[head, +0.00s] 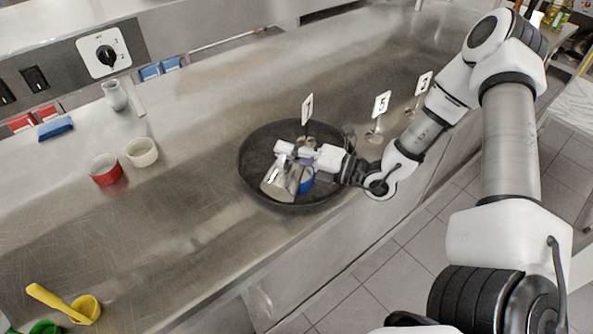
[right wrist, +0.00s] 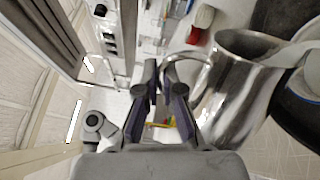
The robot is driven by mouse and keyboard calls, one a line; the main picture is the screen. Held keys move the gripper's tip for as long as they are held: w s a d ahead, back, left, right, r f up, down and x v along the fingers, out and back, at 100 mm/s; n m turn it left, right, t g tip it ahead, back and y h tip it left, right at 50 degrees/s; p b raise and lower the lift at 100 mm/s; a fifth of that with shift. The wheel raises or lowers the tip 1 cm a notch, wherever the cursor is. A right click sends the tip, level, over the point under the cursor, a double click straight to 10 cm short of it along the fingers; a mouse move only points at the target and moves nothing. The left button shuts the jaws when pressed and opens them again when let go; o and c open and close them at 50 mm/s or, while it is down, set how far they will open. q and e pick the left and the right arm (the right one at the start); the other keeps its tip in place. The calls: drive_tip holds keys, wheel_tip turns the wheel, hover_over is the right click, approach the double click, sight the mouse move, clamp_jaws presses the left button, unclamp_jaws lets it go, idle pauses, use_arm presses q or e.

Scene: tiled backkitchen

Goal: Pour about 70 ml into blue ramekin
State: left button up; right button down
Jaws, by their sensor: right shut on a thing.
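A shiny metal pitcher (head: 277,181) is in my right gripper (head: 296,154), above the dark round pan. In the right wrist view the pitcher (right wrist: 238,85) fills the right side, its handle running to the fingers (right wrist: 165,78). It looks tilted in the head view. The blue ramekin (head: 306,182) stands in the pan area, just right of the pitcher and partly hidden by it and the gripper. Its contents are hidden, and I cannot see any liquid stream. My left gripper is not in view.
The dark pan (head: 258,146) sits near the counter's front edge. Number cards on stands, including a 5 (head: 381,103), are behind and right. A red ramekin (head: 106,169), white ramekin (head: 142,152) and grey jug (head: 115,95) stand left. A yellow scoop (head: 84,309) is front left.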

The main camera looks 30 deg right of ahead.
drive_tip(key=shift+w+d+r+m, duration=0.3)
drive_tip(key=shift+d+m, duration=0.1)
drive_tip(key=shift+m, duration=0.1)
idle(0.6)
drive_tip(key=a+n, duration=0.1)
drive_tip(key=s+a+f+n+b, duration=0.1)
drive_tip(key=s+n, duration=0.1)
drive_tip(key=shift+a+f+n+b, duration=0.25)
drive_tip(key=shift+a+n+b, duration=0.1)
drive_tip(key=shift+a+n, duration=0.05)
drive_tip(key=shift+a+r, duration=0.15)
drive_tip(key=shift+r, duration=0.1)
drive_tip(key=shift+s+n, duration=0.1)
drive_tip(key=shift+n, duration=0.2)
